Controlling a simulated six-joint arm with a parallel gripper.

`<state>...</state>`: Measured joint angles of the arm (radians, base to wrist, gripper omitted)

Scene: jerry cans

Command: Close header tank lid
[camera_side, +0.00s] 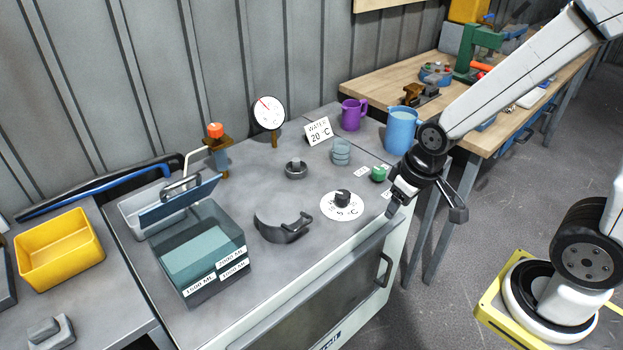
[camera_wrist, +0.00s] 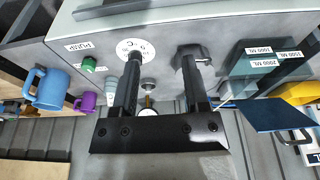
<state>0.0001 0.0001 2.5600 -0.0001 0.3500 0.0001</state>
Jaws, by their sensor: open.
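The header tank (camera_side: 195,260) is a clear box with teal liquid and volume labels, at the left of the grey bench in the side view; it also shows at upper right in the wrist view (camera_wrist: 250,62). Its blue lid (camera_side: 178,203) stands open, tilted up at the tank's back edge, with a metal handle (camera_side: 182,184) on its rear face. The lid shows at the right of the wrist view (camera_wrist: 275,115). My gripper (camera_side: 424,207) is open and empty beyond the bench's right front edge, far right of the lid. Its two fingers are apart in the wrist view (camera_wrist: 161,68).
A yellow bin (camera_side: 60,250) is at far left.

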